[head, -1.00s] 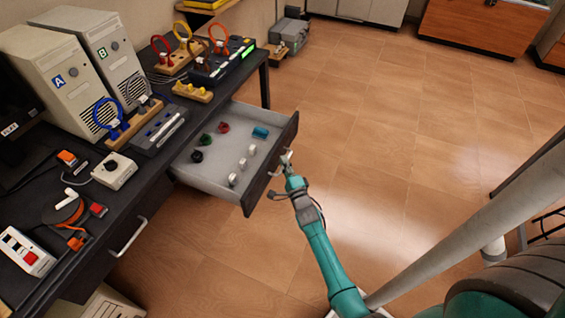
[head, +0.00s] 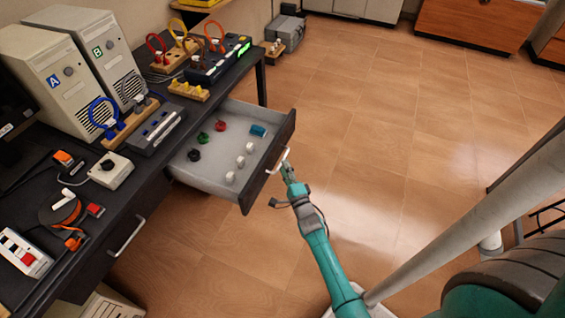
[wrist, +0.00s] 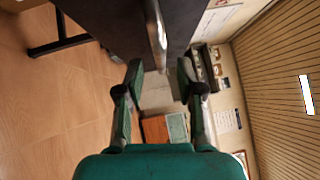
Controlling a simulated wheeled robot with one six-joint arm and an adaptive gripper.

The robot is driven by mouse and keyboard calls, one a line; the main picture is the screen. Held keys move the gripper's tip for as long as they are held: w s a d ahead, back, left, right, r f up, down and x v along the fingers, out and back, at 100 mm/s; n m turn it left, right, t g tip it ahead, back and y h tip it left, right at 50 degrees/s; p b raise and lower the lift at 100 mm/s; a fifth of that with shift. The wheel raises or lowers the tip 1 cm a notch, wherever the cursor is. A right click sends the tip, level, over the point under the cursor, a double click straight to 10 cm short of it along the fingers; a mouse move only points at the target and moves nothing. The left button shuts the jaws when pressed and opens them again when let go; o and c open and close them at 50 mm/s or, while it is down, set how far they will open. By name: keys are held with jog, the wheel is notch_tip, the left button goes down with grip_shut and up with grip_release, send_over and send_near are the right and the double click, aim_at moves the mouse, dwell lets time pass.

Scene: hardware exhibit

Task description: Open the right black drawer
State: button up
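The right black drawer (head: 245,194) stands pulled out of the dark desk in the head view, its light grey inside showing. Its pale bar handle (head: 278,160) is on the front face. My gripper (head: 288,172) is just in front of the handle's near side. In the wrist view my gripper (wrist: 161,78) has its two fingers apart with nothing between the tips. The handle (wrist: 156,30) shows beyond the fingertips, apparently clear of them, in front of the dark drawer front (wrist: 110,25).
Several small coloured and white pieces, one a blue block (head: 258,131), lie in the drawer. A second drawer handle (head: 126,237) is on the desk front at left. Two computer towers (head: 45,75) and wired devices crowd the desktop. The tiled floor (head: 400,130) to the right is clear.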

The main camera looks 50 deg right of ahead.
jog(key=v, duration=0.8)
jog(key=shift+s, duration=0.1)
jog(key=s+a+r+n+y, duration=0.2)
jog(key=s+a+n, duration=0.4)
jog(key=s+a, duration=0.25)
jog(key=s+a+r+n+y, duration=0.2)
jog(key=s+a+n, duration=0.3)
jog(key=s+a, duration=0.35)
jog(key=s+a+r+n+g+y, duration=0.1)
jog(key=s+a+r+n+y, duration=0.1)
jog(key=s+r+n, duration=0.4)
jog(key=s+a+r+n+g+y, duration=0.1)
jog(key=s+a+r+n+y, duration=0.1)
jog(key=s+a+r+n, duration=0.3)
notch_tip(320, 180, up, 4)
jog(key=s+n, duration=0.2)
jog(key=s, duration=0.1)
jog(key=shift+n+g+y, duration=0.3)
